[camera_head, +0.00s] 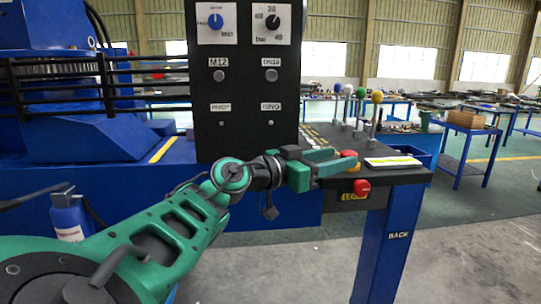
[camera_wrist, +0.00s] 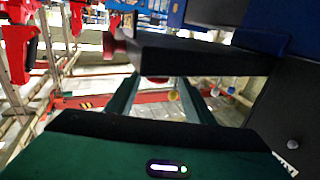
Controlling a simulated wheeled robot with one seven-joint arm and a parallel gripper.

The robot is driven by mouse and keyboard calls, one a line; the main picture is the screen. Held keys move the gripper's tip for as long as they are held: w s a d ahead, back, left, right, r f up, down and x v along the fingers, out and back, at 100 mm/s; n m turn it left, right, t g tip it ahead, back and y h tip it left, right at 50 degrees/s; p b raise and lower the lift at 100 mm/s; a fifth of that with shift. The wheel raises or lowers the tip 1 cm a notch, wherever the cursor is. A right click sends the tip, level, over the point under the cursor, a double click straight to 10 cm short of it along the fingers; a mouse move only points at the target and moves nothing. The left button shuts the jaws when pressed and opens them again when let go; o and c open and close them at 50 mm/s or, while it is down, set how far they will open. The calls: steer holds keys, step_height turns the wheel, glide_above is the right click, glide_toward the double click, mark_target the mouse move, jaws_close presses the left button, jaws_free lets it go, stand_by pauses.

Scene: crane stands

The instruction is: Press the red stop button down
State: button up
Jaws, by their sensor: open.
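A red button (camera_head: 361,187) sticks out from the front face of the dark console (camera_head: 402,175), beside a yellow label. A second red cap (camera_head: 348,153) shows on the console top, just at my fingertips. I cannot read which one is the stop button. My gripper (camera_head: 335,160) is open and empty, reaching right, level with the console top. In the wrist view, which looks upside down, the front button (camera_wrist: 112,45) is left of the fingers. The other cap (camera_wrist: 158,79) shows between my open fingers (camera_wrist: 160,88), partly hidden by the console edge. Contact cannot be told.
Several levers with coloured knobs (camera_head: 377,97) stand on the console behind my gripper. A white paper (camera_head: 393,162) lies on its right part. A black panel (camera_head: 245,90) with dials rises at the left. The floor (camera_head: 460,220) at the right front is clear.

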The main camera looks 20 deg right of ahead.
steer(key=a, duration=0.6)
steer(key=shift+s+a, duration=0.15)
steer(key=shift+s, duration=0.15)
